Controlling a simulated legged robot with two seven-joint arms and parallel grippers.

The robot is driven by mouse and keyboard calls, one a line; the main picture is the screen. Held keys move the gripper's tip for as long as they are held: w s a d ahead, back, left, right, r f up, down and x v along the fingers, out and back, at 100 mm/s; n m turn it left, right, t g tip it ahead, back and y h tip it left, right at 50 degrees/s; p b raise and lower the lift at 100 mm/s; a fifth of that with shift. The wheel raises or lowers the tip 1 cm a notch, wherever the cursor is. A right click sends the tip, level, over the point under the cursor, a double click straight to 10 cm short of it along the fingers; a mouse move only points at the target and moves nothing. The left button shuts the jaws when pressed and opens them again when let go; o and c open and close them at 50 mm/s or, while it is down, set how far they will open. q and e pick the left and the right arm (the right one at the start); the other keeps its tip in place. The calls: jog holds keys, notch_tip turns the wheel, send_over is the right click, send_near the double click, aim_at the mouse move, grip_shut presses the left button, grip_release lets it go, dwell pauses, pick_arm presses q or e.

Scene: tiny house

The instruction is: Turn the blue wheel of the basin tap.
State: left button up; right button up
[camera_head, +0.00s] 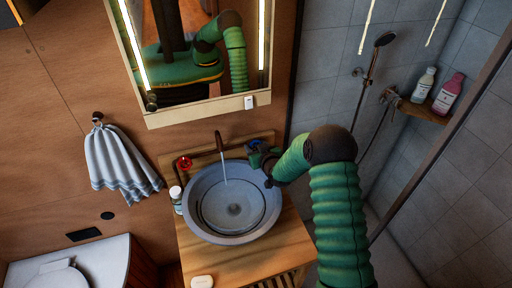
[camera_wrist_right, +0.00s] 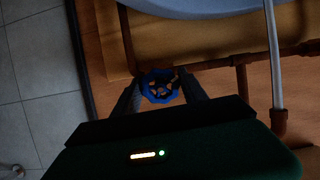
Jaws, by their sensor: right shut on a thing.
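The basin (camera_head: 233,203) is a grey round bowl on a wooden counter, and water runs into it from the copper spout (camera_head: 219,142). The red wheel (camera_head: 185,162) is left of the spout. The blue wheel (camera_head: 254,145) is right of the spout, partly hidden by my right gripper (camera_head: 262,158). In the right wrist view the blue wheel (camera_wrist_right: 160,86) sits between the two dark fingers of my right gripper (camera_wrist_right: 160,92), which is shut on it. My left gripper is not in view.
A small bottle (camera_head: 176,198) stands left of the basin, and a soap bar (camera_head: 202,282) lies at the counter's front. A mirror (camera_head: 195,50) hangs above. A towel (camera_head: 120,160) hangs left. A shower shelf (camera_head: 424,108) with two bottles is at right.

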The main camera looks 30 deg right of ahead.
jog(key=shift+m, duration=0.3)
jog(key=shift+f+m+b, duration=0.1)
jog(key=shift+m+b, duration=0.6)
jog(key=shift+m, duration=0.1)
jog(key=m+b, duration=0.1)
jog(key=m, duration=0.1)
jog(key=shift+m, duration=0.4)
jog(key=m+b, duration=0.1)
jog(key=m, duration=0.2)
jog(key=m+b, duration=0.1)
jog(key=m, duration=0.2)
jog(key=shift+g+h+b, duration=0.3)
jog(key=shift+h, duration=0.1)
jog(key=m+b, duration=0.2)
jog(key=m, duration=0.5)
jog(key=m+b, duration=0.1)
jog(key=m, duration=0.3)
jog(key=shift+g, duration=0.3)
jog(key=shift+m+b, duration=0.55)
jog(key=shift+m, duration=0.45)
jog(key=shift+a+m, duration=0.1)
jog(key=shift+m, duration=0.2)
